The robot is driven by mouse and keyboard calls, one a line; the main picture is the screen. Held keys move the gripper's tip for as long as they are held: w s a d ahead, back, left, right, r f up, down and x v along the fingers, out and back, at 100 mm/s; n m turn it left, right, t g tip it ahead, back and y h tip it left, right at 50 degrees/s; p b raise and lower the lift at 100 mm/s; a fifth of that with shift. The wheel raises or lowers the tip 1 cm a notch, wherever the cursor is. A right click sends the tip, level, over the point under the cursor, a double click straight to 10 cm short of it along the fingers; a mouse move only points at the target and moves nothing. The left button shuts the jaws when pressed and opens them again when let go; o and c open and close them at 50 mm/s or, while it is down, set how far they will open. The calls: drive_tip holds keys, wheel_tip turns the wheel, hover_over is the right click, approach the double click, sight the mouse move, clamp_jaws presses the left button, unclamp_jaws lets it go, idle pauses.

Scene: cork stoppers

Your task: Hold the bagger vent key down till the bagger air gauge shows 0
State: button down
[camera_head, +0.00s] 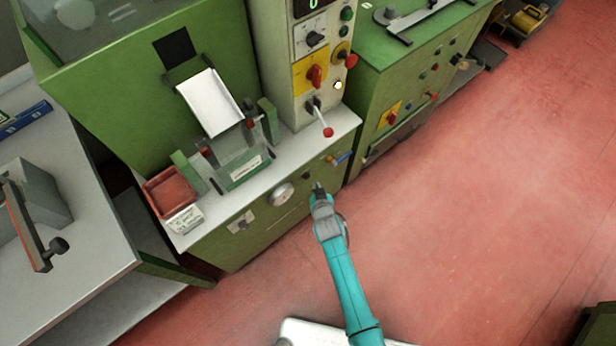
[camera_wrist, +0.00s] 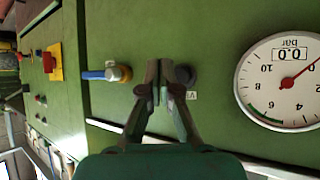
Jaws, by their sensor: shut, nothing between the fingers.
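The bagger air gauge (camera_head: 281,194) is a round white dial on the green front panel. In the wrist view the gauge (camera_wrist: 262,110) appears upside down; its small window reads 0.0 bar and its red needle points to the scale's low end. A dark round key (camera_wrist: 187,74), with a partly hidden label starting with V below it, sits left of the gauge. It also shows in the head view (camera_head: 306,175). My gripper (camera_wrist: 161,72) is shut and empty, its fingertips overlapping the key's left side in view. Contact with the key cannot be told.
A blue-handled brass valve (camera_wrist: 104,74) is left of my fingertips. Above the panel, a red-knobbed lever (camera_head: 327,131) juts out. A red tray (camera_head: 170,190) stands on the machine's ledge. The red floor (camera_head: 480,190) at the right is clear.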

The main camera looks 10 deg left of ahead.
drive_tip(key=shift+s+d, duration=1.1)
drive_tip(key=shift+d, duration=0.3)
drive_tip(key=shift+s+d, duration=0.1)
